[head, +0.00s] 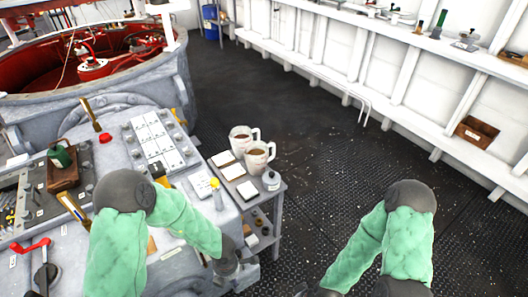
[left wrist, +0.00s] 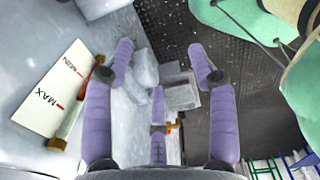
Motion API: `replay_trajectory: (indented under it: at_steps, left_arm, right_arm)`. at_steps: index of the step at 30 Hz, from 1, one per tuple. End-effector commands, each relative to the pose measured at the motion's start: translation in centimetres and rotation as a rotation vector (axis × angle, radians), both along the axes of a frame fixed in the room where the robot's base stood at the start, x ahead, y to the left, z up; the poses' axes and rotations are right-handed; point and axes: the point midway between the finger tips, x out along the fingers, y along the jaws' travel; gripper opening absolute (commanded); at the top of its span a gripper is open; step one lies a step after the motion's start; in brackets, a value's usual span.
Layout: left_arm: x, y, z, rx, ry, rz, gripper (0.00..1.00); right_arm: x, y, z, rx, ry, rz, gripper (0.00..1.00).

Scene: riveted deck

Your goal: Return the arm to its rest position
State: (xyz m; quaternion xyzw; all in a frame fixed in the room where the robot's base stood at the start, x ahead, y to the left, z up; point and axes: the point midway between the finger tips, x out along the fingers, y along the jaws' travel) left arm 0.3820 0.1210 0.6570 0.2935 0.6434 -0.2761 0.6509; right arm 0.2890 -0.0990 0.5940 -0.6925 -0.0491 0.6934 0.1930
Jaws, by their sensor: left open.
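My left arm reaches in from the left over the grey machine console (head: 190,262) in the head view, bent at the elbow. Its wrist is low beside the console's right edge, and its fingers are not clear there. In the left wrist view my left gripper (left wrist: 160,72) shows its purple fingers spread apart with nothing held between them. The fingers are over the console's edge, with the dark floor beyond. My right arm is bent over the floor at the lower right of the head view. Its gripper is cut off by the bottom edge.
A small grey stand (head: 278,205) beside the console bears two mugs of brown liquid (head: 238,139) (head: 257,158), white tiles (head: 232,171) and a small bottle (head: 271,181). The dark floor (head: 320,150) is clear.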

Motion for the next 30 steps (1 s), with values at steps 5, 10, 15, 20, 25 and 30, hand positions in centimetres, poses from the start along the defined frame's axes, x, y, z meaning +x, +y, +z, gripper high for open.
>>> replay_trajectory:
  at_steps: [5, 10, 15, 20, 25, 30]
  left_arm:
    - [-0.4, 0.7, -0.6, 0.012, -0.007, -0.151, 0.58]
    - [-0.8, 1.5, -1.4, 0.021, -0.019, -0.354, 0.58]
    - [-1.7, 2.1, -2.6, 0.02, -0.036, -0.67, 0.58]
    - [-2.8, 2.0, -3.6, 0.0, -0.068, -1.005, 0.58]
    - [-4.4, 1.2, -4.5, -0.04, -0.122, -1.356, 0.58]
    - [-6.5, -0.1, -4.9, -0.092, -0.201, -1.692, 0.58]
  right_arm:
    - [-0.1, 0.0, 0.2, 0.0, 0.002, 0.001, 1.0]
    - [-0.1, 0.0, 0.3, 0.0, 0.002, 0.001, 1.0]
    - [-0.1, 0.0, 0.6, 0.0, 0.002, 0.001, 1.0]
    - [-0.1, 0.0, 0.8, 0.0, 0.002, 0.001, 1.0]
    - [-0.1, 0.0, 1.0, 0.0, 0.002, 0.001, 1.0]
    - [-0.1, 0.0, 1.3, 0.0, 0.002, 0.001, 1.0]
